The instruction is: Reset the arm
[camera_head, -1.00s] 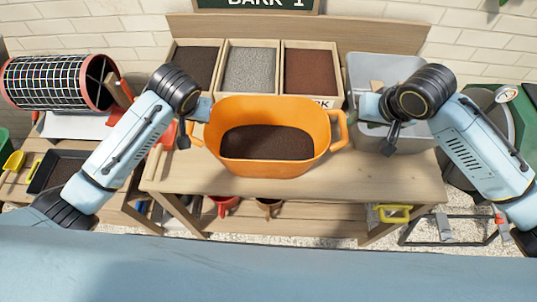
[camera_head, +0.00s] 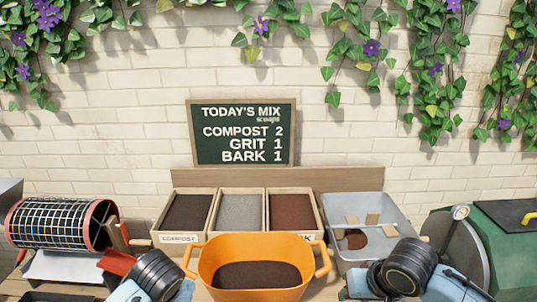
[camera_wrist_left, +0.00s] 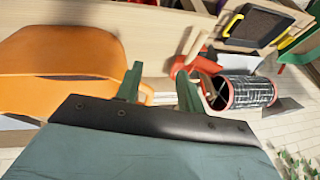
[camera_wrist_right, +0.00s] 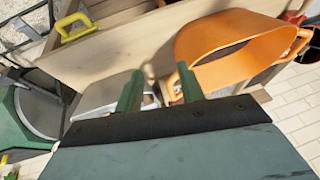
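In the head view my two arms show only at the bottom edge, and both grippers are out of that picture or hidden. My left gripper (camera_wrist_left: 160,90) shows in the left wrist view with its two green fingers apart and nothing between them. My right gripper (camera_wrist_right: 158,92) shows in the right wrist view, fingers apart and empty. An orange tub (camera_head: 255,290) with dark mix inside stands on the bench between my arms. It also shows beside the left gripper (camera_wrist_left: 65,60) and beside the right gripper (camera_wrist_right: 235,70).
Bins of compost (camera_head: 188,212), grit (camera_head: 240,212) and bark (camera_head: 291,212) stand behind the tub. A grey bin (camera_head: 385,205) is at right, a mesh drum (camera_head: 55,224) at left, a green machine (camera_head: 500,235) at far right. A chalkboard (camera_head: 242,132) lists a mix.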

